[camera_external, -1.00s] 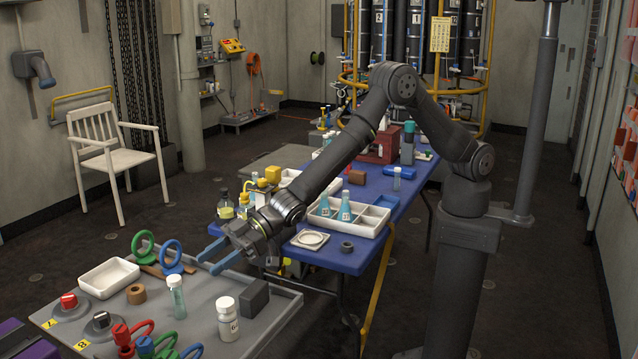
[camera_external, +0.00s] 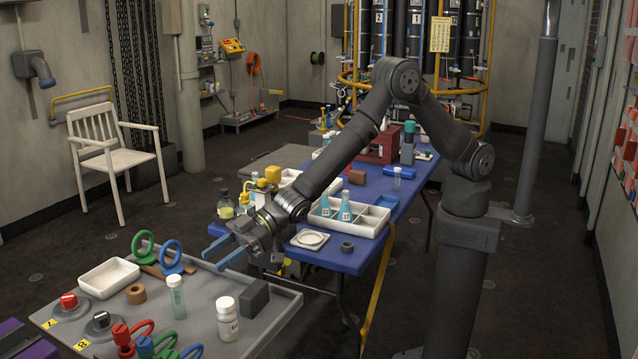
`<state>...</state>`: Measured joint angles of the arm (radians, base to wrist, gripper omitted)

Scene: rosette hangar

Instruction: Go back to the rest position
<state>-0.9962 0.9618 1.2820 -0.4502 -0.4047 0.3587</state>
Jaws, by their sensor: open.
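My gripper (camera_external: 222,253) has two blue fingers that are spread apart, with nothing between them. It hangs in the air over the gap between the grey bench and the blue table, pointing left. The blue and green rings on the bench appear to its left in the picture, apart from the fingers. My arm reaches down to it from the upper right and is bent at the elbow.
The grey bench (camera_external: 260,336) holds a white tray (camera_external: 109,278), a teal vial (camera_external: 176,296), a white bottle (camera_external: 227,318) and a dark block (camera_external: 255,297). The blue table (camera_external: 345,259) holds a divided white tray (camera_external: 372,229) with blue flasks, and a white dish (camera_external: 310,239).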

